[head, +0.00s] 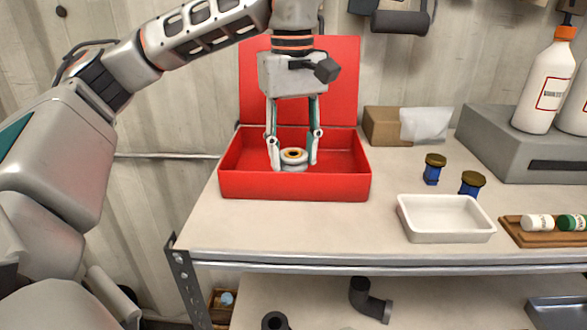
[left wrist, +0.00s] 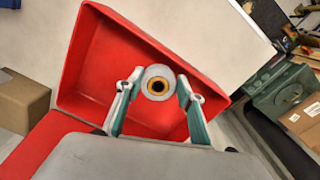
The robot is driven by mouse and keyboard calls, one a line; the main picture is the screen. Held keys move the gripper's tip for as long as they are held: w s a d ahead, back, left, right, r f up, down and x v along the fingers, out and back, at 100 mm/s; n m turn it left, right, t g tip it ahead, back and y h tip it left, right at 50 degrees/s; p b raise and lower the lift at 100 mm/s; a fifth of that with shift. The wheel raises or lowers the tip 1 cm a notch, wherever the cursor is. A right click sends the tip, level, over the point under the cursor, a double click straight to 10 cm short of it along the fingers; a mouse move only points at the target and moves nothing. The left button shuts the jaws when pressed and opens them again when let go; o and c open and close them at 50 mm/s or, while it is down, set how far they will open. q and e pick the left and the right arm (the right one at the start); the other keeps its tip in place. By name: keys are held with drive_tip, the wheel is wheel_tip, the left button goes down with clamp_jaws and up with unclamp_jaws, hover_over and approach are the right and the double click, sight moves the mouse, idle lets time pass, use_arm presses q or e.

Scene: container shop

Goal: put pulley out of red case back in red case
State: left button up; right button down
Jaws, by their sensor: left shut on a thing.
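The red case (head: 295,186) stands open on the bench with its lid raised at the back. It also shows in the left wrist view (left wrist: 98,52). The pulley (head: 293,156) is a pale grey disc with a yellow-orange ring around a dark hub. It also shows in the left wrist view (left wrist: 158,84). My left gripper (head: 294,164) points down into the red case and is shut on the pulley, one finger on each side. The pulley is within the case walls; whether it touches the case floor I cannot tell. My right gripper is not in view.
A white tray (head: 446,236), two blue bolts with brass-coloured caps (head: 432,170) and a wooden board with small bottles (head: 540,236) are to the right. A cardboard box (head: 384,127) sits behind. The bench front, below the case, is clear.

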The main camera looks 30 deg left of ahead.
sight(293, 170)
use_arm(q)
drive_tip(key=shift+f, duration=1.85)
drive_tip(key=o, duration=1.3)
drive_tip(key=shift+f, duration=0.15)
wheel_tip(293, 170, up, 12)
drive_tip(key=shift+r, duration=0.2)
drive_tip(key=shift+s+f, duration=0.1)
drive_tip(key=shift+s, duration=0.05)
